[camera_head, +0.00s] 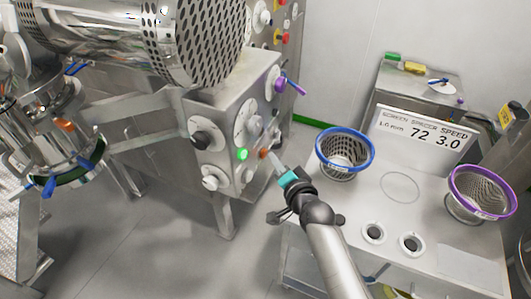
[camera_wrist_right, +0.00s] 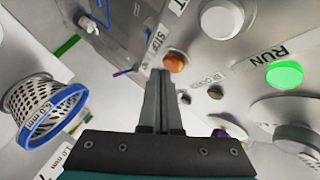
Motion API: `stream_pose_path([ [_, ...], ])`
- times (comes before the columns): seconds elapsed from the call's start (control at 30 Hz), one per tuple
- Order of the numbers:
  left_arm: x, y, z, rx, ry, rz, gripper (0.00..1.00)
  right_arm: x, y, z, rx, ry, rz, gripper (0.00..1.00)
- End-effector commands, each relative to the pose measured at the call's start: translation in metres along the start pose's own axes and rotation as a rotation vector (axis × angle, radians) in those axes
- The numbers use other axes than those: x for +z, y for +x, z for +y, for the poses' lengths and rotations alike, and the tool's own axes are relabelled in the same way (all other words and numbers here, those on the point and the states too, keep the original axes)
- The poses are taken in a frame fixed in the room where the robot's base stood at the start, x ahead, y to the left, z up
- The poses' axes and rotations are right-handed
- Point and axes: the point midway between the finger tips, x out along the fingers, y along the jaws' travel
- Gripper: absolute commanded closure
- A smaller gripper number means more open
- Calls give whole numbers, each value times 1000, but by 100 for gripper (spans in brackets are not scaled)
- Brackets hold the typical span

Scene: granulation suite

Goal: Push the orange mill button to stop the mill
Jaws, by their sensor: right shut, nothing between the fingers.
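The orange mill button (camera_head: 263,153) sits on the steel mill panel, right of the green RUN button (camera_head: 242,154). In the right wrist view the orange button (camera_wrist_right: 175,63) is just beyond my fingertips and slightly right of them, by the STOP label. The green RUN button (camera_wrist_right: 285,75) looks bright there. My right gripper (camera_head: 273,160) is shut and empty, its tip close beside the orange button; its fingers (camera_wrist_right: 161,75) lie together in the wrist view. I cannot tell whether they touch the button. My left gripper is not in view.
A steel table holds a blue-rimmed basket (camera_head: 345,168), a purple-rimmed basket (camera_head: 478,204) and a sign (camera_head: 425,133) reading 72 and 3.0. White and grey knobs (camera_head: 214,178) and a purple-handled lever (camera_head: 291,86) stick out from the panel near my gripper.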

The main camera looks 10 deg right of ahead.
Motion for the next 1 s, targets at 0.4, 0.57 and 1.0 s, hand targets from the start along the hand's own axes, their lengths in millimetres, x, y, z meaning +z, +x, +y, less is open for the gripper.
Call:
stream_pose_path([
  [0.4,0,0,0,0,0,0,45,0,1,0,0,0,0,100],
  [0.57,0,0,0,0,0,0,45,1,2,-2,0,0,1,100],
  [1.0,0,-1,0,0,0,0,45,4,6,-4,-1,0,0,100],
])
